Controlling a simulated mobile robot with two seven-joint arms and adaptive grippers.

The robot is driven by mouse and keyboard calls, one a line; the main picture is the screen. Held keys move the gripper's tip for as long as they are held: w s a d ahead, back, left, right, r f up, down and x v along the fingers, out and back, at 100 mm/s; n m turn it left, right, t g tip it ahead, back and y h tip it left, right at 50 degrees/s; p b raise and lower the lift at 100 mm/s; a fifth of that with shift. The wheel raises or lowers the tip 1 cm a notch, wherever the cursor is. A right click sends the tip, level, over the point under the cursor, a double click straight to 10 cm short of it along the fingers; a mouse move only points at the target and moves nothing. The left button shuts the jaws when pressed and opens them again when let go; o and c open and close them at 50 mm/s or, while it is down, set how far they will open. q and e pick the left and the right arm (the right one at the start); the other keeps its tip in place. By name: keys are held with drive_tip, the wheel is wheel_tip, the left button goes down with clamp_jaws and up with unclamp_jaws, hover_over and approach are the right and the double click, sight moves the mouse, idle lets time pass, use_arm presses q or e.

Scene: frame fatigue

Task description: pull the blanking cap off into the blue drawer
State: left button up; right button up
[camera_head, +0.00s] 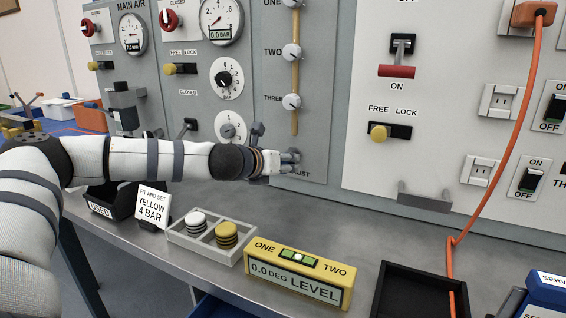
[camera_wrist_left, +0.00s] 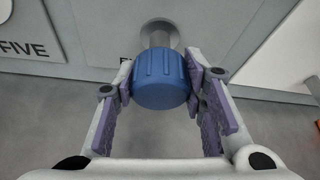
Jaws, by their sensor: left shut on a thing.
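My left gripper (camera_head: 282,163) reaches across to the lower part of the grey panel. In the left wrist view my left gripper (camera_wrist_left: 160,88) has its purple pads on both sides of a ribbed blue blanking cap (camera_wrist_left: 160,78) and is shut on it. A round metal stub (camera_wrist_left: 159,33) on the panel lies right behind the cap; I cannot tell whether the cap still sits on it. In the head view the gripper hides the cap. A blue edge, perhaps the blue drawer (camera_head: 213,306), shows below the bench front. My right gripper is not in view.
On the bench stand a yellow level (camera_head: 297,284), a grey tray (camera_head: 183,242) with white and yellow discs, a sign (camera_head: 153,206) and a black tray (camera_head: 420,292). An orange cable (camera_head: 497,165) hangs at the right. Gauges and knobs cover the panel.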

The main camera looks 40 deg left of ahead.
use_arm(q)
drive_tip(key=s, duration=0.2)
drive_tip(key=s+d+p, duration=0.1)
drive_tip(key=shift+s+d, duration=0.1)
drive_tip(key=shift+s, duration=0.3)
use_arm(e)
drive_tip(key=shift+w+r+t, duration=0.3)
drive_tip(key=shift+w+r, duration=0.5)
